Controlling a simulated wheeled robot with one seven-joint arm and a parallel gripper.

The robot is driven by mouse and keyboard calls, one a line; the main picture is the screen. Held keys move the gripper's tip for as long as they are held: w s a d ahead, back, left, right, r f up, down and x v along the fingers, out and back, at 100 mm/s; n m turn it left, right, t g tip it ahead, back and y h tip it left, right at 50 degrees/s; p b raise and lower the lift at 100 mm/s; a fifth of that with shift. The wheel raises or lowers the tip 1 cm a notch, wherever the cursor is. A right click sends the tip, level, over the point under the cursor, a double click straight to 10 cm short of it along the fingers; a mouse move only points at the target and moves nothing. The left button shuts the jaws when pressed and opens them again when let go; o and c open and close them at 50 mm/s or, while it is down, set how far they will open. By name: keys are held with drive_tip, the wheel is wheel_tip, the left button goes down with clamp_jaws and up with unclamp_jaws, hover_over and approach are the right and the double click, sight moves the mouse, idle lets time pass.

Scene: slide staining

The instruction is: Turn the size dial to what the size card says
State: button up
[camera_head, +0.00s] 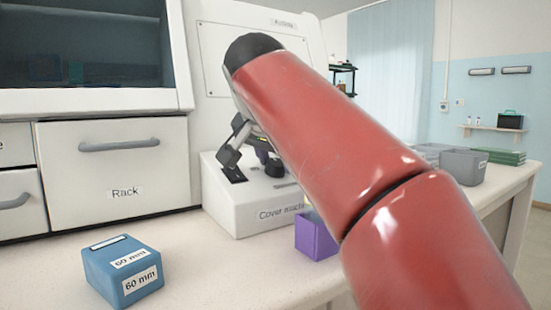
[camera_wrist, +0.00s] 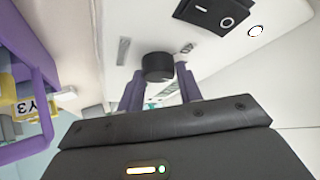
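In the wrist view, a round black dial (camera_wrist: 157,67) stands out from a white panel, with small dark markings beside it that are too small to read. My gripper (camera_wrist: 160,91) has its two purple fingers apart, one on each side of the dial's line. The dial shows at the fingertips; I cannot tell whether they touch it. In the head view, the white machine labelled "Cover mach..." (camera_head: 262,208) is partly hidden by my red arm. A blue box (camera_head: 124,270) on the bench reads "60 mm" on its top and front. No separate size card is clearly visible.
Grey bins (camera_head: 463,165) sit farther right. Bench between the blue box and machine is clear.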

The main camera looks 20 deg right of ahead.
drive_tip(key=c, duration=0.4)
drive_tip(key=m+g+h+p, duration=0.1)
drive_tip(key=m, duration=0.1)
drive_tip(key=shift+w+r+m, duration=0.1)
drive_tip(key=shift+m, duration=0.3)
drive_tip(key=m+g, duration=0.1)
drive_tip(key=m, duration=0.1)
drive_tip(key=m+g, duration=0.2)
drive_tip(key=shift+w+a+m+h+p, duration=0.1)
drive_tip(key=shift+w+m+h+p, duration=0.05)
drive_tip(key=shift+m+h+p, duration=0.2)
drive_tip(key=shift+m, duration=0.25)
drive_tip(key=o, duration=1)
